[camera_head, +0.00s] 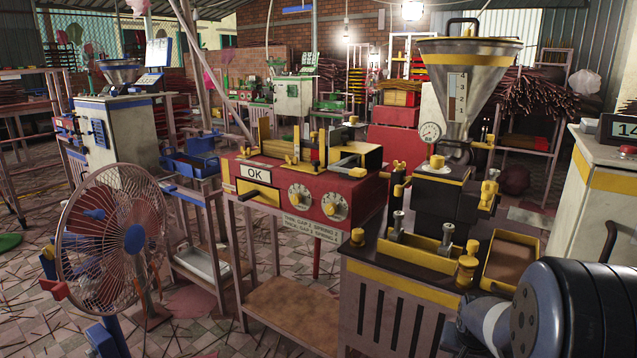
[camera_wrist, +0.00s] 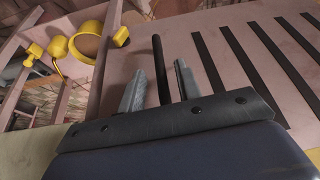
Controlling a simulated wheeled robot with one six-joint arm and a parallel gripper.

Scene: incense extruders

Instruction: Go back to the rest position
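My gripper (camera_wrist: 160,80) shows in the wrist view with its two grey fingers apart. A dark strip (camera_wrist: 158,70) shows in the gap between them, and it looks like one of the slots in the bench panel behind. I see nothing clearly held. The slotted bench side (camera_wrist: 270,70) fills the right of the wrist view. In the head view my arm is at the lower right, in front of the dark-topped bench (camera_head: 385,254), and my gripper is hidden there.
The bench carries a hopper machine (camera_head: 464,95), a yellow-edged tray (camera_head: 511,258) and a yellow-rimmed bin with metal parts. A red machine (camera_head: 300,190) stands left of it, and a fan (camera_head: 110,235) is at the front left. Tiled floor with scattered sticks is open at the lower left.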

